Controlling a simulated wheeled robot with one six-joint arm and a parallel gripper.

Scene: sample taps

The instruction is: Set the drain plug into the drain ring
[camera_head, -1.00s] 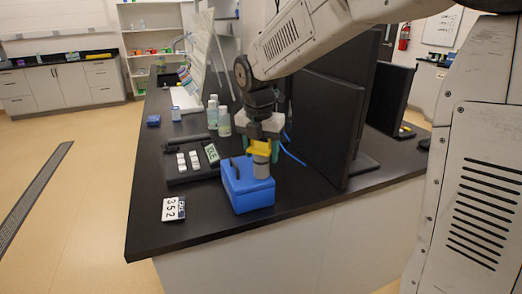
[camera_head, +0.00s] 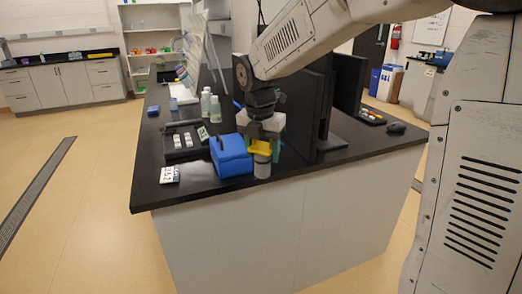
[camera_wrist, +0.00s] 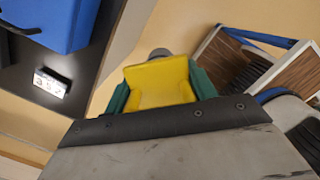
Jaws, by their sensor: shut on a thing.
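What appears to be the drain plug has a yellow block-like top (camera_head: 261,147) and a grey round lower part (camera_head: 262,168). My gripper (camera_head: 262,149) is shut on the yellow part and points down, with the grey part hanging below. In the wrist view the green fingers (camera_wrist: 160,87) clasp the yellow block (camera_wrist: 160,82) on both sides; only a bit of the grey part (camera_wrist: 160,53) shows beyond it. The plug is at the right of the blue box, outside the bench edge in the wrist view. I cannot make out the drain ring in either view.
A blue box (camera_head: 231,156) stands on the black bench (camera_head: 210,187) near its front edge; it also shows in the wrist view (camera_wrist: 62,18). Dark upright panels (camera_head: 304,112) stand to the right.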

